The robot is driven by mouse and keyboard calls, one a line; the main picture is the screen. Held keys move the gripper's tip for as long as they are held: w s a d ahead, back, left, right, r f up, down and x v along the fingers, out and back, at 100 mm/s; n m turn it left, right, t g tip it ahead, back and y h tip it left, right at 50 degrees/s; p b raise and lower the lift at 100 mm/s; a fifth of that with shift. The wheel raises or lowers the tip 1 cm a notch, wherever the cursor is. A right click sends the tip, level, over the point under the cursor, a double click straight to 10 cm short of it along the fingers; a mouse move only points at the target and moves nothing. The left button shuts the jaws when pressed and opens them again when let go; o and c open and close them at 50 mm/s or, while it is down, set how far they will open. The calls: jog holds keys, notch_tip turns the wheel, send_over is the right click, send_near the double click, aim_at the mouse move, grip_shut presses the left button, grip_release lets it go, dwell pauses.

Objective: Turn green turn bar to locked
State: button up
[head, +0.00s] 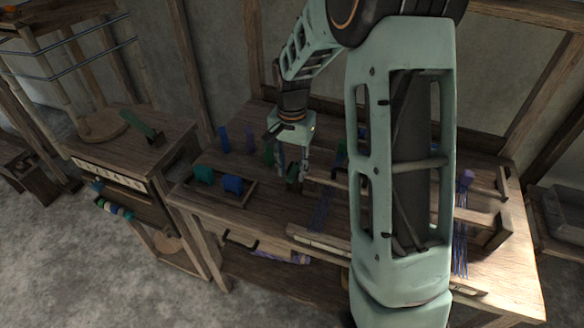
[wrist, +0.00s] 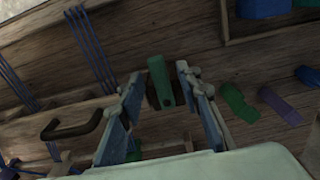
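The green turn bar (wrist: 161,82) shows in the wrist view as a short green bar with a small hole near one end. It sits over a dark mount on the wooden tabletop. My gripper (wrist: 159,75) has its two fingers apart, one on each side of the bar, with visible gaps and no clear contact.
A green peg (wrist: 238,102), a purple peg (wrist: 280,105) and a blue peg (wrist: 308,76) stand beside the gripper. A tray holds a teal block (head: 203,174) and a blue block (head: 232,184). A dark handle (wrist: 75,125) and blue threads (wrist: 92,50) are on the other side.

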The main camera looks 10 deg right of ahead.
aim_at(309, 172)
jog(key=shift+c, duration=0.4)
grip_shut()
jog(key=shift+n, duration=0.3)
jog(key=d+n, duration=0.1)
jog(key=n, duration=0.3)
jog(key=d+n+p, duration=0.1)
jog(key=n, duration=0.3)
jog(key=d+n, duration=0.2)
jog(key=n, duration=0.2)
jog(key=shift+r, duration=0.1)
jog(key=shift+w+d+n+p, duration=0.15)
jog(key=shift+n+p, duration=0.1)
jog(key=shift+n, duration=0.6)
jog(key=shift+w+d+n+p, duration=0.2)
jog(key=shift+n+p, duration=0.1)
jog(key=shift+n, duration=0.6)
jog(key=shift+w+d+n+p, duration=0.15)
jog(key=shift+n+p, duration=0.1)
jog(key=shift+n, duration=0.6)
